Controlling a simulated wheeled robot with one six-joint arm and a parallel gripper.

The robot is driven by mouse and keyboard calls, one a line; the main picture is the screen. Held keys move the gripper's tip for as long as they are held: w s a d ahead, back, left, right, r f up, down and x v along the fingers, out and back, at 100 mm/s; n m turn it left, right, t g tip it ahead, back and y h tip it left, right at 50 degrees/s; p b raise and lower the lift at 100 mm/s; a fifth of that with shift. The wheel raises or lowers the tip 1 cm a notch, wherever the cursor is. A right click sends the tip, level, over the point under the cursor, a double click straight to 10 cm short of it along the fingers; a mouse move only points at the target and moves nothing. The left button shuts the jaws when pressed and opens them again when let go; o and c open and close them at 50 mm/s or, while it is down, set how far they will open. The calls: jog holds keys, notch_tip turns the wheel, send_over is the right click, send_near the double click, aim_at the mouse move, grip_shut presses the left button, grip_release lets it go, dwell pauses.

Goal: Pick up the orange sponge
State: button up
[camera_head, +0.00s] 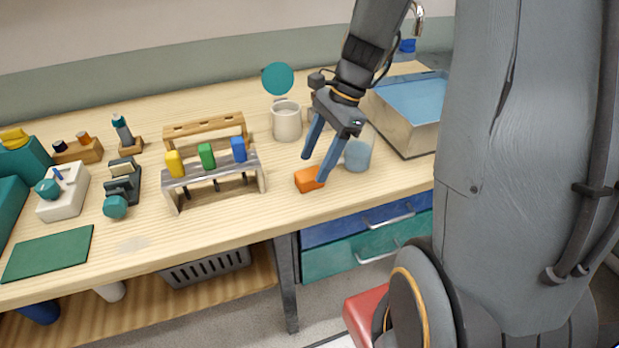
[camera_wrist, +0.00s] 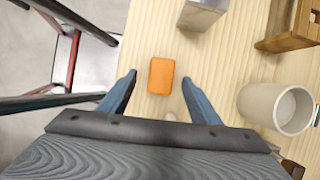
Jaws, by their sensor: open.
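The orange sponge (camera_head: 308,180) is a small block lying on the wooden workbench near its front edge. In the wrist view the sponge (camera_wrist: 161,76) lies just beyond the fingertips, roughly centred between them. My gripper (camera_head: 314,168) is open, with its two blue fingers pointing down beside the sponge. In the wrist view my gripper (camera_wrist: 158,82) has a finger on each side with a wide gap between, and it holds nothing.
A rack with yellow, green and blue pieces (camera_head: 212,181) stands left of the sponge. A cream mug (camera_head: 286,122) is behind, a clear bluish beaker (camera_head: 357,155) close on the right, and a basin (camera_head: 405,136) beyond it. The bench's front edge is near.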

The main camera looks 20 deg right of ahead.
aim_at(309, 173)
jog(key=shift+p+x, duration=0.3)
jog(key=shift+x, duration=1.9)
jog(key=shift+w, duration=0.1)
jog(key=c, duration=1.1)
jog(key=shift+r, duration=0.1)
notch_tip(309, 173, up, 10)
jog(key=shift+f+b, duration=0.15)
jog(key=shift+b, duration=0.15)
